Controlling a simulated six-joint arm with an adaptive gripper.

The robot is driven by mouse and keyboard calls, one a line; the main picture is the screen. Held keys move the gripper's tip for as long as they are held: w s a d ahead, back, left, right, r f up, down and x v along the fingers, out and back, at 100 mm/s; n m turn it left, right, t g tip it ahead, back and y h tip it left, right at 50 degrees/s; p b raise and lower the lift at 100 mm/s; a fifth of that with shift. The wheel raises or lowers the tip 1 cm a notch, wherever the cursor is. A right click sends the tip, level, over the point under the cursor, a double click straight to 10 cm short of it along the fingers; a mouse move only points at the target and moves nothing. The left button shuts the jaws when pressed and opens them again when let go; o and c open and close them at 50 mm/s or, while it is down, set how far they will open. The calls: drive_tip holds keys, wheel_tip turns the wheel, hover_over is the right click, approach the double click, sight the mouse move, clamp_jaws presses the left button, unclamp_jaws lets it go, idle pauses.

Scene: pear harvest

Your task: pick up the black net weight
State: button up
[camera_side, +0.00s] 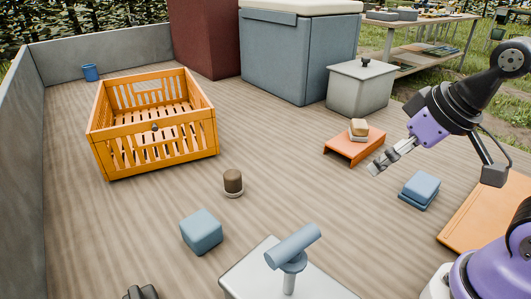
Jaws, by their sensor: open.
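I cannot tell for sure which thing is the black net weight. A black lumpy object (141,293) shows at the bottom edge, cut off by the frame. A small dark round thing (154,127) shows at the front of the orange crate (160,155); I cannot tell if it is inside or on the wall. My gripper (378,165) is at the right, open and empty, above the deck and well away from both. It points down and left, between the orange stand (345,154) and the blue block (421,187).
A dark brown cylinder (232,181) and a blue-grey cube (202,232) stand mid-deck. A blue-grey T-shaped post (291,262) rises at the front. A grey lidded box (360,88) and blue cooler (300,55) stand behind. The deck between crate and orange stand is clear.

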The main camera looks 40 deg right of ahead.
idle(0.3)
drive_tip(key=w+a+r+n+y, duration=0.2)
drive_tip(key=w+a+r+n, duration=0.15)
drive_tip(key=w+a, duration=0.3)
drive_tip(key=n+g+y, duration=0.2)
drive_tip(key=n+g, duration=0.3)
drive_tip(key=n, duration=0.8)
approach(142, 297)
drive_tip(key=w, duration=0.1)
drive_tip(key=shift+n, duration=0.35)
drive_tip(key=x, duration=0.6)
drive_tip(key=shift+s+a, duration=0.2)
drive_tip(key=shift+s, duration=0.1)
drive_tip(key=shift+y, duration=0.3)
drive_tip(key=x, duration=0.5)
drive_tip(key=shift+s+d+f, duration=0.1)
drive_tip(key=shift+s+f, duration=0.1)
drive_tip(key=shift+f, duration=0.25)
drive_tip(key=c, duration=1.3)
